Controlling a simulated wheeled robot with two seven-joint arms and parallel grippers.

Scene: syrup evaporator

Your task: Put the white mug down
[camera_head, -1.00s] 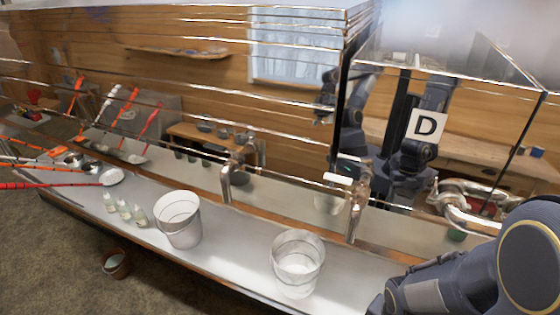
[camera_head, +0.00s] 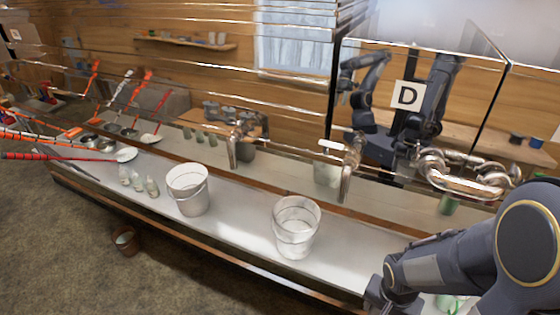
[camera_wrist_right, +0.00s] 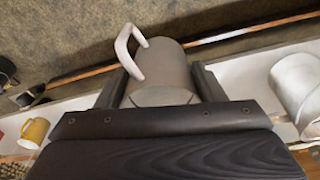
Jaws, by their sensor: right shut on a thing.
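The white mug (camera_wrist_right: 165,72) shows in the right wrist view, between the two dark fingers of my right gripper (camera_wrist_right: 158,88). The gripper is shut on its body. Its handle (camera_wrist_right: 128,50) sticks out to the upper left, clear of the fingers. I cannot tell whether its base touches the metal counter (camera_wrist_right: 235,72). In the head view my right arm reaches in from the lower right, and the mug cannot be made out there. My left gripper is not in view.
On the counter (camera_head: 240,222) stand two buckets (camera_head: 188,190) (camera_head: 296,228) and small bottles (camera_head: 138,182). Taps (camera_head: 345,165) rise behind. Bare counter lies between the buckets.

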